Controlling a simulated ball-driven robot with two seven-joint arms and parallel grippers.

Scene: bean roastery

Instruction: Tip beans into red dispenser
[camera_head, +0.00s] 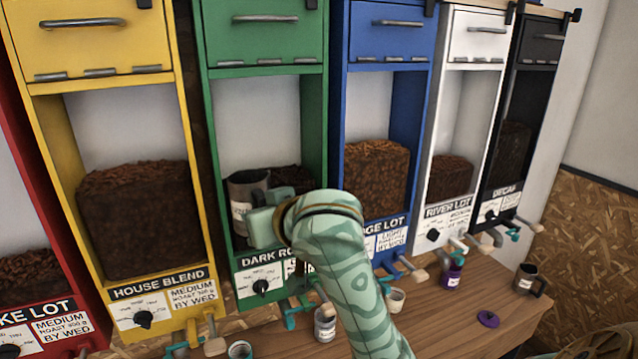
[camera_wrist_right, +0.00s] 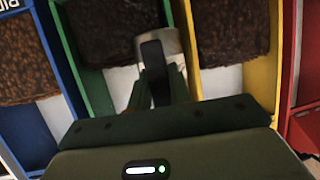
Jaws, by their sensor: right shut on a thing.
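The red dispenser (camera_head: 27,219) is cut off at the left edge of the head view, with dark beans (camera_head: 32,268) behind its front and a label ending in "KE LOT". It also shows at the right edge of the wrist view (camera_wrist_right: 307,95). My right gripper (camera_head: 266,213) is in front of the green dispenser, shut on a grey metal cup (camera_head: 241,190) with a pale label. The cup looks roughly upright, and its contents are hidden. In the wrist view the fingers (camera_wrist_right: 157,72) close on the grey cup (camera_wrist_right: 172,42). My left gripper is in neither view.
The yellow dispenser (camera_head: 187,200) stands between the green (camera_head: 314,120) and red ones. Blue (camera_head: 392,45), white (camera_head: 470,65) and black (camera_head: 540,75) dispensers stand to the right. Cups, a purple jar (camera_head: 452,277), a purple lid (camera_head: 488,319) and a dark mug (camera_head: 527,280) sit on the wooden counter (camera_head: 440,318).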

